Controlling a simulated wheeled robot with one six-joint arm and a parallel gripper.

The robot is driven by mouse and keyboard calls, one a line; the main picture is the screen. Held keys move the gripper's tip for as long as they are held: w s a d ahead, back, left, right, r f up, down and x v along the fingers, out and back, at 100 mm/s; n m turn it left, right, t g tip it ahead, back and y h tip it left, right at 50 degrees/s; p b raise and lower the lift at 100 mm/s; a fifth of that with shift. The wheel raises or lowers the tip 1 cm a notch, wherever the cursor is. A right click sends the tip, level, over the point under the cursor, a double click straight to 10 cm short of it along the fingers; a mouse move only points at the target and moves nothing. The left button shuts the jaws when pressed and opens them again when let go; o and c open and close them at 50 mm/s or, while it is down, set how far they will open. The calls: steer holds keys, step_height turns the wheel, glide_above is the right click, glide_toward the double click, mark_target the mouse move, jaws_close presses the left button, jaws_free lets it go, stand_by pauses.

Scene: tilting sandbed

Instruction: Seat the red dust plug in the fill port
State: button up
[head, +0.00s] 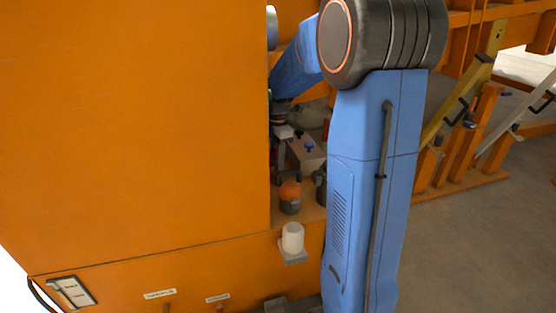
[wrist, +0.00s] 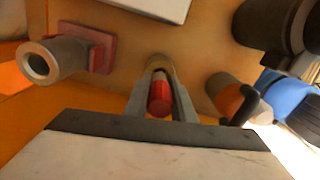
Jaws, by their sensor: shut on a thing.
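The red dust plug (wrist: 159,98) is a small red cylinder with a paler far end. In the wrist view it lies between the two fingers of my gripper (wrist: 160,82), which is shut on it. A tan round fitting (wrist: 159,62) shows just beyond the fingertips, in line with the plug. I cannot tell whether it is the fill port, or whether the plug touches it. In the head view my gripper (head: 287,174) points down in the recess beside the orange wall, partly behind my arm. The plug cannot be made out there.
A grey hollow pipe on a reddish flange (wrist: 45,62) stands left in the wrist view. A grey cylinder with an orange part (wrist: 228,92) is at right. In the head view an orange-topped cylinder (head: 290,194), a white cup (head: 292,237) and a pale box (head: 306,153) are close by.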

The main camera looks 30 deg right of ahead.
steer(key=shift+f, duration=0.6)
steer(key=o, duration=1.1)
step_height(320, 180, up, 17)
steer(key=shift+r, duration=0.15)
